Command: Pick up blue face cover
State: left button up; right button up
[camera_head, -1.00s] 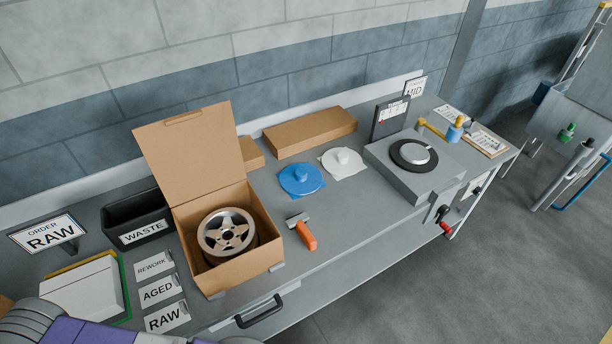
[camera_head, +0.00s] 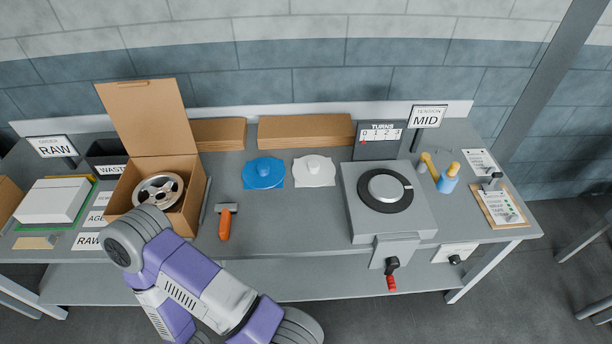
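The blue face cover (camera_head: 264,173) is a round blue disc with a raised knob, lying flat on the grey workbench. A similar white cover (camera_head: 314,170) lies just to its right, on the same bench. An arm of mine, purple and grey, reaches up from the bottom left in front of the open box, but its gripper does not show. No gripper touches the blue cover, and nothing hides it.
An open cardboard box (camera_head: 191,200) with a metal wheel (camera_head: 158,190) stands left. An orange-handled tool (camera_head: 225,222) lies in front of the blue cover. A grey turntable unit (camera_head: 363,215) stands right. Flat cardboard boxes (camera_head: 305,132) lie behind. Bench surface (camera_head: 285,220) before the covers is clear.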

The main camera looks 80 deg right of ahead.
aim_at(263, 173)
jog(key=k, duration=0.35)
jog(key=z, duration=0.8)
